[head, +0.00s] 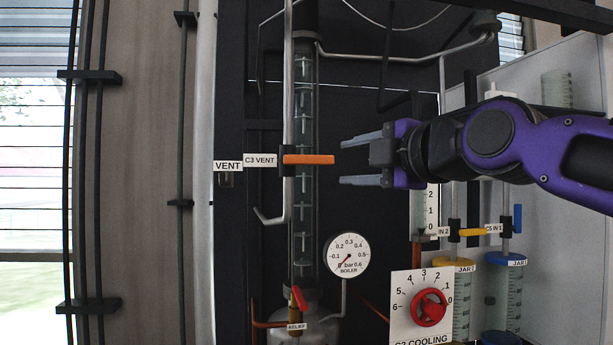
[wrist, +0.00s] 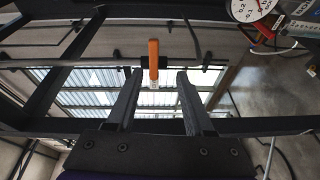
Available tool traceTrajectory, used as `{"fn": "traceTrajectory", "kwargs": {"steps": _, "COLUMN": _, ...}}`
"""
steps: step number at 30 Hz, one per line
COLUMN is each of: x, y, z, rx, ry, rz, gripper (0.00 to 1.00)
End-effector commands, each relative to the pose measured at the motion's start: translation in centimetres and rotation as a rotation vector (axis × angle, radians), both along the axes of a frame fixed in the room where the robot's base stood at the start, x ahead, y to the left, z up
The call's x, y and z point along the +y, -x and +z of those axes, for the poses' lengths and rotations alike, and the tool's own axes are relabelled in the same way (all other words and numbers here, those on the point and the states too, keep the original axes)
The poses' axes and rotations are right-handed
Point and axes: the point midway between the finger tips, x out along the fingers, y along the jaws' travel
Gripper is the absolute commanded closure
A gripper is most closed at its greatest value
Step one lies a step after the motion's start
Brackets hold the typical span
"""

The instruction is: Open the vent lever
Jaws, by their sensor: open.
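The vent lever is an orange handle (head: 309,159) on a black valve body on a thin vertical pipe, beside the labels "VENT" and "C3 VENT" (head: 260,160). The lever lies horizontal, pointing right, across the pipe. My gripper (head: 342,162) is to the right of the lever, fingers pointing left at about its height, apart from its tip in the head view. In the wrist view the orange lever (wrist: 153,60) shows ahead, between and beyond the two open fingers (wrist: 156,78). The gripper is empty.
A glass column (head: 304,215) stands behind the lever. Below are the boiler gauge (head: 347,256), a red relief lever (head: 299,297) and a red cooling knob (head: 429,308). Yellow (head: 471,232) and blue (head: 517,218) levers with jars sit under my arm. Louvred windows (head: 35,150) are at left.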

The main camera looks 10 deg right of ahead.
Motion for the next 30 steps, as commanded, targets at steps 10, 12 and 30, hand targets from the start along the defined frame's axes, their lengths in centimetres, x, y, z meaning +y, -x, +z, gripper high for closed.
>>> {"fn": "traceTrajectory", "kwargs": {"steps": 10, "x": 0.0, "y": -1.7, "z": 0.9, "rx": -0.047, "ry": 0.06, "rz": -0.005, "gripper": 0.47}}
{"fn": "traceTrajectory", "kwargs": {"steps": 12, "x": 0.2, "y": -2.4, "z": 0.8, "rx": -0.046, "ry": 0.06, "rz": -0.005, "gripper": 0.47}}
{"fn": "traceTrajectory", "kwargs": {"steps": 30, "x": 2.1, "y": -8.6, "z": 0.9, "rx": -0.047, "ry": 0.057, "rz": -0.006, "gripper": 0.47}}
